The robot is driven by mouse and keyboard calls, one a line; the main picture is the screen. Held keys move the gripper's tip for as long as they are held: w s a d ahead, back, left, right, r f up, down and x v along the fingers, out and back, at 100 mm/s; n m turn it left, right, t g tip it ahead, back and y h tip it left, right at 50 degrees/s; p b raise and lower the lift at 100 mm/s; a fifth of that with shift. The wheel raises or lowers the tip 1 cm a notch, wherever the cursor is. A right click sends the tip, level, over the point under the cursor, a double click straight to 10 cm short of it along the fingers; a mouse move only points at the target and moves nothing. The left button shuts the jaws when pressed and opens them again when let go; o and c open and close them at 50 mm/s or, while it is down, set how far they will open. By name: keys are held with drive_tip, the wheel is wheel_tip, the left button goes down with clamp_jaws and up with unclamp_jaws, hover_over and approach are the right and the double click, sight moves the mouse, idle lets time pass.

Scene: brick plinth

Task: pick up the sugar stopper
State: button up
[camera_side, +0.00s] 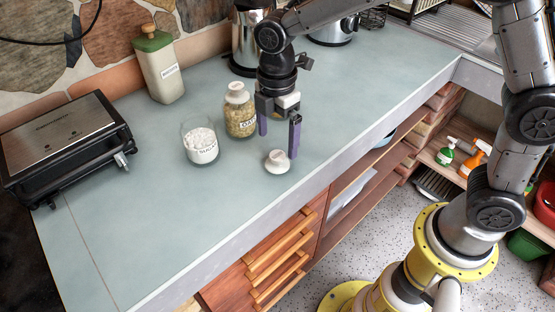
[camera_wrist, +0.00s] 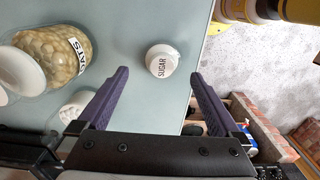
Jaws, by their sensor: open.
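The sugar stopper (camera_side: 277,161) is a small white round cap lying on the blue-grey counter, near its front edge. In the wrist view the stopper (camera_wrist: 162,60) shows the word SUGAR and sits ahead of the fingertips, roughly between their lines. My gripper (camera_side: 279,138) is open and empty, its two purple fingers pointing down above and just behind the stopper. The fingers (camera_wrist: 158,82) also show apart in the wrist view. The open sugar jar (camera_side: 201,145), glass with white contents, stands to the left of the stopper.
A lidded oats jar (camera_side: 240,112) stands close behind my gripper's left side. A tall cream bottle with a green cap (camera_side: 160,68) and a black grill (camera_side: 68,145) are farther left. The counter (camera_side: 150,235) is clear at front left; its front edge is close to the stopper.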

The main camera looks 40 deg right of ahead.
sight(277, 155)
drive_tip(key=shift+s+a+f, duration=0.1)
drive_tip(key=shift+s+f, duration=0.05)
drive_tip(key=shift+f, duration=2.55)
drive_tip(key=c, duration=1.2)
drive_tip(key=shift+r, duration=0.15)
